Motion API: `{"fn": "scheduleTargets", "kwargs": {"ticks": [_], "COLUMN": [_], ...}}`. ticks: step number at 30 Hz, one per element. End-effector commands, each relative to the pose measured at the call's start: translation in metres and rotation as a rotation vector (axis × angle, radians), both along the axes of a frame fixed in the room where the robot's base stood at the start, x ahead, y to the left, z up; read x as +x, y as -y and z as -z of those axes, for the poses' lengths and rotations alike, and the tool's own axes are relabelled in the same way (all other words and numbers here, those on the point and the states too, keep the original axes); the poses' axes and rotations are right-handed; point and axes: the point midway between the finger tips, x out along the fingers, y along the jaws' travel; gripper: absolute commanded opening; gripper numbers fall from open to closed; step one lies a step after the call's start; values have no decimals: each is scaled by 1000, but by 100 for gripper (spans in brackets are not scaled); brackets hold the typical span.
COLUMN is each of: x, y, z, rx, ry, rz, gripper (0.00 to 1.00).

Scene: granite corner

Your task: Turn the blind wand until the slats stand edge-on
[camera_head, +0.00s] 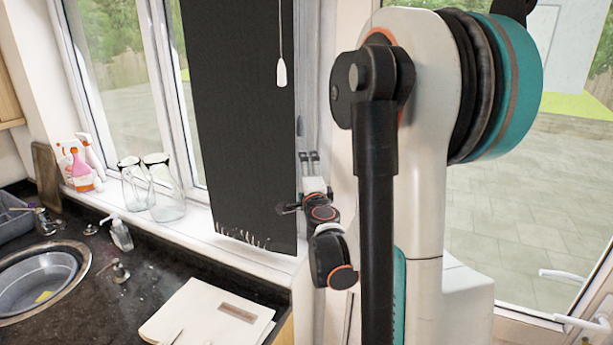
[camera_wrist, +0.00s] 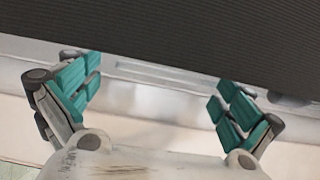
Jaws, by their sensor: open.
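The dark blind (camera_head: 238,130) hangs in front of the window; its slats look closed into one nearly flat sheet. A thin white cord or wand with a white paddle-shaped end (camera_head: 281,73) hangs before its upper right part. My gripper (camera_head: 309,158) is just right of the blind's right edge, below that white end. In the wrist view my gripper (camera_wrist: 158,82) is open, its teal-padded fingers wide apart with nothing between them. The ridged dark blind (camera_wrist: 180,35) fills the top of that view. No wand shows there.
Glass jars (camera_head: 152,187) and a pink spray bottle (camera_head: 80,170) stand on the windowsill (camera_head: 205,228). A glazed door with a white handle (camera_head: 580,325) is at right.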

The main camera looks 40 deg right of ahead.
Motion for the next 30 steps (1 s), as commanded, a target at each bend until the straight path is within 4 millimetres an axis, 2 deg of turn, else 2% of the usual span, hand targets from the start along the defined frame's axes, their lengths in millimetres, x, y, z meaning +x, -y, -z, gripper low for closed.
{"fn": "scheduleTargets", "kwargs": {"ticks": [8, 12, 14, 23, 30], "x": [1, 1, 1, 0, -2], "y": [1, 1, 1, 1, 5], "z": [0, 0, 0, 0, 1], "rx": [0, 0, 0, 0, 0], "ry": [0, 0, 0, 0, 0], "rz": [0, 0, 0, -11, -101], "gripper": [99, 67, 55, 55, 55]}}
